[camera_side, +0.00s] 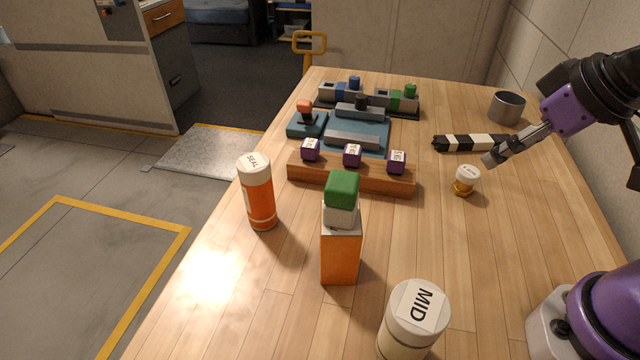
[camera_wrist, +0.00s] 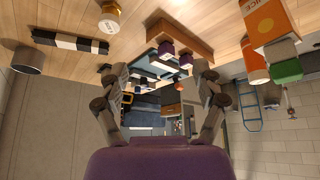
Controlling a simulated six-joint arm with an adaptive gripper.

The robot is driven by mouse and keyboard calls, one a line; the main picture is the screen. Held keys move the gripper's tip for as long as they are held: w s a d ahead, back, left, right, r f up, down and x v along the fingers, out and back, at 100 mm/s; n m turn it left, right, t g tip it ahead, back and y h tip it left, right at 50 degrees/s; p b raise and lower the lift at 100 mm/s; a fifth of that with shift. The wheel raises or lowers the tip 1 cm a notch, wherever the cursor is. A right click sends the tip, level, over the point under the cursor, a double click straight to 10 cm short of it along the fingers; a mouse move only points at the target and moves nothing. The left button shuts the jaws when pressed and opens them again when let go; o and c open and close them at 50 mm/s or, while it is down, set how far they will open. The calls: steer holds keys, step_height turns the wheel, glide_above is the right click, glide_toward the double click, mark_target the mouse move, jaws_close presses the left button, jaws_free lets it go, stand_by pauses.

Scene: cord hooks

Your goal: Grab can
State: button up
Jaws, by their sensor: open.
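A grey metal can-like cup (camera_side: 507,107) stands upright near the back right of the wooden table. It also shows at the left in the wrist view (camera_wrist: 28,60). It is the thing that looks most like a can. My gripper (camera_side: 492,158) is above the table at the right, on the near side of the cup and apart from it. In the wrist view its two fingers are spread, with nothing between them (camera_wrist: 162,85).
A fixture with purple cubes (camera_side: 352,155), an orange bottle (camera_side: 262,200), an orange carton (camera_side: 341,255) and a "MID" jar (camera_side: 413,318) stand further left. A wall borders the right.

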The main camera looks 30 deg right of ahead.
steer(key=o, duration=0.4)
steer(key=shift+c, duration=0.2)
steer(key=n+g, duration=0.4)
steer(key=g, duration=0.1)
glide_above(414, 319)
steer(key=w+d, duration=0.1)
steer(key=d, duration=0.1)
steer(key=shift+w+f, duration=0.1)
steer(key=shift+f, duration=0.4)
steer(key=shift+g, duration=0.3)
steer(key=f, duration=0.4)
steer(key=shift+s+a+f, duration=0.1)
steer(key=shift+s+a, duration=0.3)
steer(key=shift+w+d+f, duration=0.1)
steer(key=shift+f, duration=1.45)
steer(key=shift+w+d+f, duration=0.1)
steer(key=shift+f, duration=1.45)
